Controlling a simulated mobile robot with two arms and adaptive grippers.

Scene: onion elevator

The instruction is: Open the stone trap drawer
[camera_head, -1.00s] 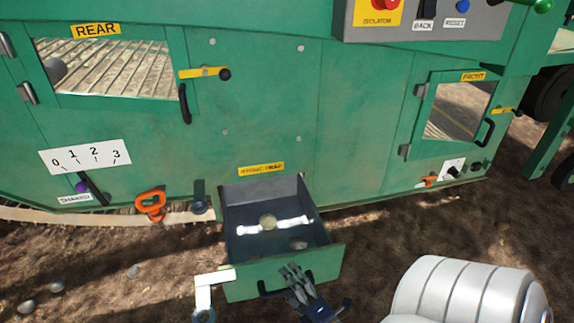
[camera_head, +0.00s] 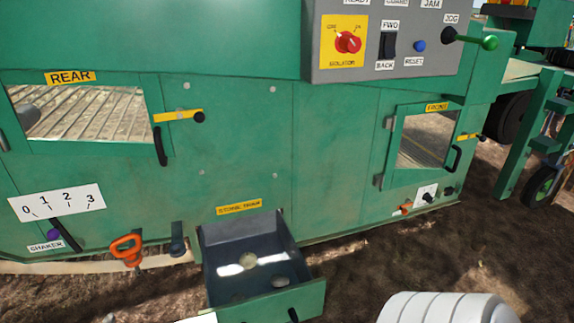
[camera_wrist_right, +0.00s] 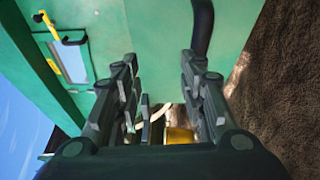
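The stone trap drawer (camera_head: 265,306) stands pulled out below the yellow stone trap label (camera_head: 239,207). Its dark inside is exposed, with a stone (camera_head: 248,261) and another stone (camera_head: 281,281) in it. Part of a dark handle (camera_head: 293,315) shows on its front at the bottom edge. In the right wrist view my right gripper (camera_wrist_right: 163,80) has its fingers spread apart. A dark curved bar (camera_wrist_right: 203,30) on a green panel is beyond the fingers; I cannot tell which handle it is. Neither gripper shows in the head view now.
An orange handle (camera_head: 126,250) and a dark lever (camera_head: 177,240) are left of the drawer. The control panel (camera_head: 389,40) is above, and the front door (camera_head: 430,138) is at right. Bare soil (camera_head: 370,262) lies right of the drawer. A yellow thing (camera_wrist_right: 180,135) shows between the wrist-view fingers.

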